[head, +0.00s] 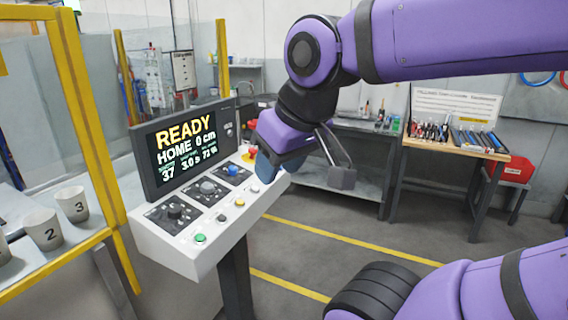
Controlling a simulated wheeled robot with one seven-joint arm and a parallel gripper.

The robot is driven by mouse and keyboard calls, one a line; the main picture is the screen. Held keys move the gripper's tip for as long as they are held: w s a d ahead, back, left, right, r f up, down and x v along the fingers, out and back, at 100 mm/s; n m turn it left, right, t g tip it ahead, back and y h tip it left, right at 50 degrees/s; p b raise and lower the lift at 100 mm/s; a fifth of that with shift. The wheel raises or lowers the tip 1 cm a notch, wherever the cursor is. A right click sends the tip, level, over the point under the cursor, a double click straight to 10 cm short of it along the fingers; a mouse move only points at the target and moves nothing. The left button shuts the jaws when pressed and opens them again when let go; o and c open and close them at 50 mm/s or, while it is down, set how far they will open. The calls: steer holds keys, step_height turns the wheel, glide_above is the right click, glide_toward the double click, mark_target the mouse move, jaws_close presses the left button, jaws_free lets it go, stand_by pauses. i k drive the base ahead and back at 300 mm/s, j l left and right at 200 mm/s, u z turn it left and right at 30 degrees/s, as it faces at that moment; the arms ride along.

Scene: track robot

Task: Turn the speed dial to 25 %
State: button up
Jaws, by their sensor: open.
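A white control console (215,240) stands left of centre with three dials on dark panels. The near dial (175,211) is black, the middle dial (207,187) is grey and the far dial (232,170) is blue. Their labels are too small to read, so I cannot tell which is the speed dial or where it points. The screen (183,145) reads "READY" and "HOME 0 cm", with smaller figures below. My gripper (304,173) is open and empty, near the console's right end; one finger overlaps that end in the picture. It appears apart from the dials.
Green (200,238), yellow (239,202) and other buttons line the console's front. Numbered cups (43,231) stand on a shelf behind a yellow frame (72,90) at left. A tool bench (455,148) stands at back right. Floor right of the console is clear.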

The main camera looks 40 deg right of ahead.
mark_target(233, 169)
steer(key=z, duration=0.6)
steer(key=i+j+u, duration=0.1)
steer(key=i, duration=0.35)
steer(key=i+j, duration=0.25)
steer(key=i, duration=0.15)
steer(key=u, duration=0.05)
